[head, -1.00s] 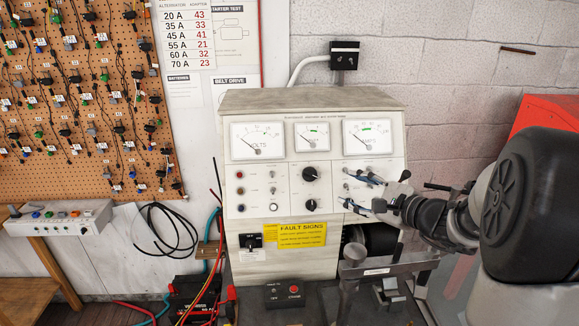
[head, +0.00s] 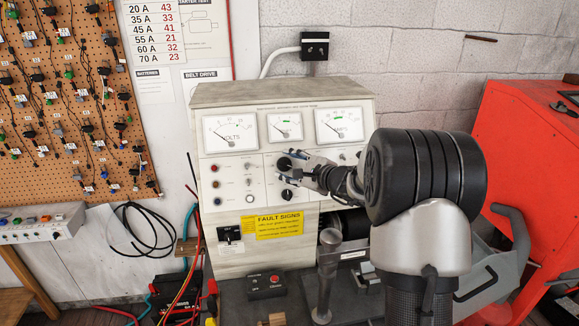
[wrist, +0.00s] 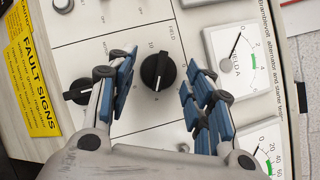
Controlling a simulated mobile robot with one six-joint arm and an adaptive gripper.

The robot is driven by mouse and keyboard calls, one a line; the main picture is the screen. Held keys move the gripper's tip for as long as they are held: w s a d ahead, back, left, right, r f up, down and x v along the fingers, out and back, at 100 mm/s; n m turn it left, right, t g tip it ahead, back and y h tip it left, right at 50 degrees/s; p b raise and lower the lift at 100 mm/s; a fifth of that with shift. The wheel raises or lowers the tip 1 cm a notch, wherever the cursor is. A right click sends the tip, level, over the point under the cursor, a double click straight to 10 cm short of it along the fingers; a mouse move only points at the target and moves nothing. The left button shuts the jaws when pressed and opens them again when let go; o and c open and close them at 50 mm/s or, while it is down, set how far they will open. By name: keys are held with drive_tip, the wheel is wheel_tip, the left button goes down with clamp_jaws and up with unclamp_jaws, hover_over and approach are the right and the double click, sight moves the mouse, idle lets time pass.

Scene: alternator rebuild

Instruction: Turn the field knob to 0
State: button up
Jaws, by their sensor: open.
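The field knob (wrist: 157,72) is round and black, with a light pointer mark, on the pale front panel (wrist: 95,20). "FIELD" and scale numbers are printed beside it; the pointer's exact setting is too small to read. My gripper (wrist: 160,92) is open, with its blue-padded fingers on either side of the knob and gaps visible in the wrist view. In the head view my gripper (head: 297,164) is in front of the upper black knob and partly hides it. Whether the fingertips reach the knob's depth is unclear.
A second black knob (head: 287,195) sits just below; in the wrist view it (wrist: 78,91) is partly behind the left finger. Gauges (head: 286,127) are above. Toggles and coloured buttons (head: 215,184) are left. A red cabinet (head: 510,130) stands right.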

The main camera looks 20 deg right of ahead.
drive_tip(key=shift+w+a, duration=0.1)
drive_tip(key=shift+w, duration=0.15)
drive_tip(key=shift+c, duration=0.4)
drive_tip(key=c, duration=0.7)
drive_tip(key=shift+n, duration=0.3)
